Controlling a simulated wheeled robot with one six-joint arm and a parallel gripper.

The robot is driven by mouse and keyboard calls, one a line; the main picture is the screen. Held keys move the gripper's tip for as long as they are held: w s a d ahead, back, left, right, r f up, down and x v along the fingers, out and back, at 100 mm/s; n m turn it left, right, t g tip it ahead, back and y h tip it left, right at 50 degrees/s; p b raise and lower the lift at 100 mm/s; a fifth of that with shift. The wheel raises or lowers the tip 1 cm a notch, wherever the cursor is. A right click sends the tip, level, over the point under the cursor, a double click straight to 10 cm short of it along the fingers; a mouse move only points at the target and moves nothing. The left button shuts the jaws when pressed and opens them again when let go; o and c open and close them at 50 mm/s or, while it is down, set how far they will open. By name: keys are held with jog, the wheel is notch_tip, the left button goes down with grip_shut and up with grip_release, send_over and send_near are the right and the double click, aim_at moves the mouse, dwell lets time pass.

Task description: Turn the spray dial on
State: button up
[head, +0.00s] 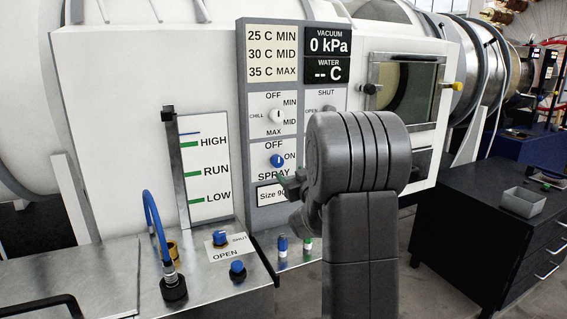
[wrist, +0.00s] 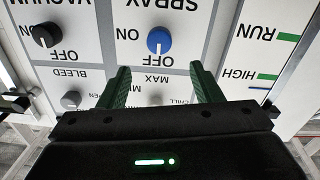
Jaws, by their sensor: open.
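The spray dial is a blue round knob (head: 277,161) on the grey control panel (head: 243,110), with OFF above it and ON to its right. In the upside-down wrist view the blue spray dial (wrist: 159,41) has its white mark toward OFF. My gripper (wrist: 160,69) is open and empty, its two green fingers spread apart in front of the panel. Its fingertips show on the OFF side of the dial, either side of its line, apart from it. In the head view my arm hides most of the gripper.
The chill dial (head: 275,116) sits above the spray dial. Below stands a metal bench (head: 110,270) with a blue hose (head: 157,225) and blue knobs.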

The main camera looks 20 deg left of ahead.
aim_at(279, 162)
jog(key=p+x, duration=0.1)
jog(key=x, duration=0.8)
jog(key=shift+w+a, duration=0.25)
jog(key=shift+w, duration=0.1)
jog(key=c, duration=1)
